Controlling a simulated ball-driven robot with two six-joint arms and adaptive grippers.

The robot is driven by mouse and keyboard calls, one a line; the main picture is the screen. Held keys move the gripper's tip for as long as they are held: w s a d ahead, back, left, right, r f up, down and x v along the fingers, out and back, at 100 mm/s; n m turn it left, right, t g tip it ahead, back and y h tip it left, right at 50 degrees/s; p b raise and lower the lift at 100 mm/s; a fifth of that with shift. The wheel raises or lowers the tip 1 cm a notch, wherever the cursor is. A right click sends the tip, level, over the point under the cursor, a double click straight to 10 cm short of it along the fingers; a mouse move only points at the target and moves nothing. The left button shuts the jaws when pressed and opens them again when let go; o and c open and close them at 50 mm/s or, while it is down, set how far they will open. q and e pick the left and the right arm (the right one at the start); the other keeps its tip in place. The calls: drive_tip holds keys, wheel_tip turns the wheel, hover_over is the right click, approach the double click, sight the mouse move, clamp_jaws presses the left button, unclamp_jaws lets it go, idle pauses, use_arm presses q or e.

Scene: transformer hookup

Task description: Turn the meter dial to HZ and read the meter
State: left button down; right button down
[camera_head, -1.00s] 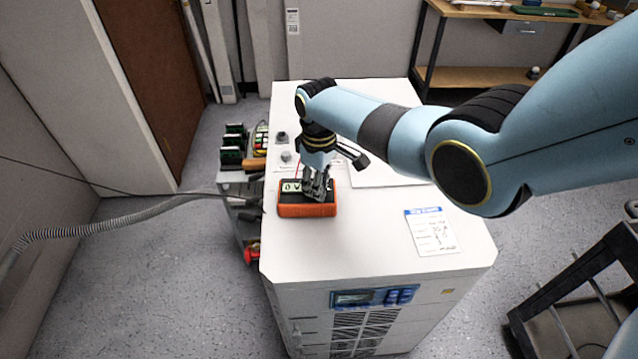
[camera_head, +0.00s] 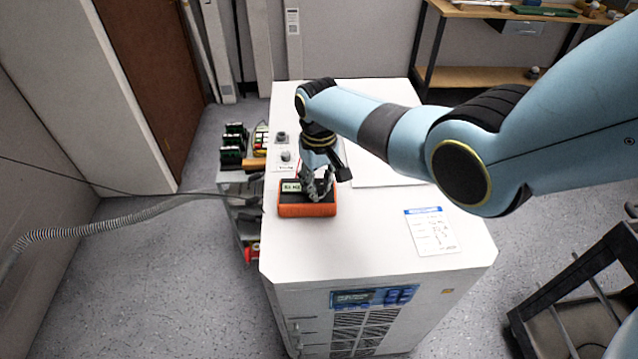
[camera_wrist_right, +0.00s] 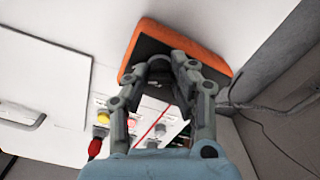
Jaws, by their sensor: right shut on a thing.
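The orange and black meter (camera_head: 307,211) lies on the white cabinet top (camera_head: 360,245). Its small pale display (camera_head: 291,187) shows two digits that are hard to make out, followed by what looks like HZ. My right gripper (camera_head: 319,196) points down over the right part of the meter and is shut on its dial. The dial itself is hidden by the fingers. In the right wrist view, the fingers (camera_wrist_right: 170,68) reach onto the dark face of the meter (camera_wrist_right: 205,52), which has an orange rim. My left gripper is out of view.
A paper sheet (camera_head: 433,232) lies right of the meter. Two dark knobs (camera_head: 282,137) stand behind it. A cart (camera_head: 232,178) with devices and cables adjoins the cabinet's left side. The cabinet top in front of the meter is clear.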

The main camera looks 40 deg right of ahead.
sight(319, 186)
drive_tip(key=shift+a, duration=0.1)
drive_tip(key=c, duration=1.1)
unclamp_jaws()
drive_tip(key=shift+r, duration=0.1)
wheel_tip(319, 186, up, 12)
drive_tip(key=shift+s+f, duration=0.1)
drive_tip(key=shift+f, duration=0.15)
